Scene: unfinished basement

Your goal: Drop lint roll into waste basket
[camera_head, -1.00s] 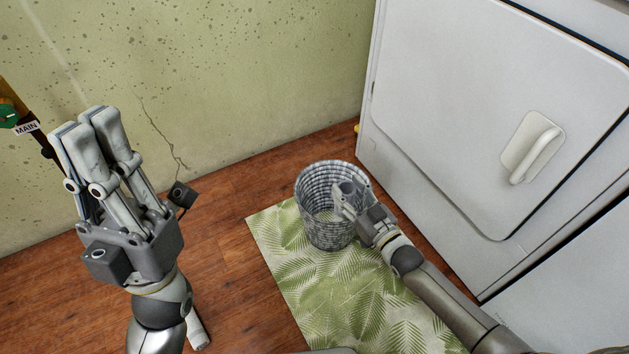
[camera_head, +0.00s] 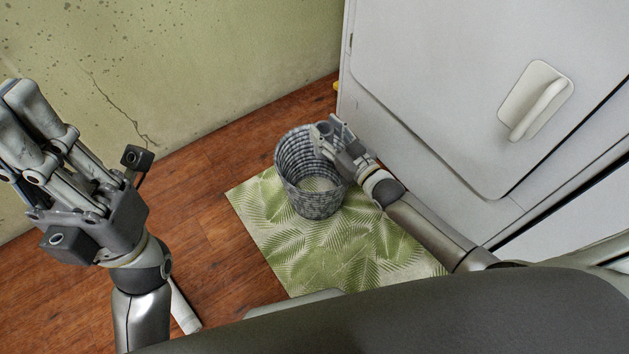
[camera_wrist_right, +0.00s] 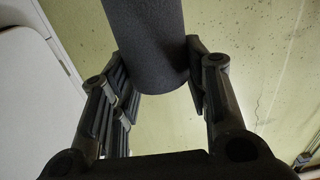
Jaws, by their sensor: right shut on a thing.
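The lint roll is a dark grey cylinder (camera_wrist_right: 145,45) between the fingers of my right gripper (camera_wrist_right: 165,75), which is shut on it. In the head view my right gripper (camera_head: 328,132) is over the right rim of the grey woven waste basket (camera_head: 312,198). The round grey end of the lint roll (camera_head: 319,134) shows there at the basket's mouth, small and partly hidden by the fingers. The basket stands upright with its mouth open. My left gripper (camera_head: 22,120) is raised at the left, far from the basket, and its finger gap is unclear.
The basket stands on a green leaf-patterned mat (camera_head: 270,240) on the wooden floor (camera_head: 215,235). A white appliance (camera_head: 440,80) with a handle stands close at the right. A pale cylinder (camera_head: 184,312) lies on the floor, partly hidden behind my left arm. A stained wall (camera_head: 220,60) is behind.

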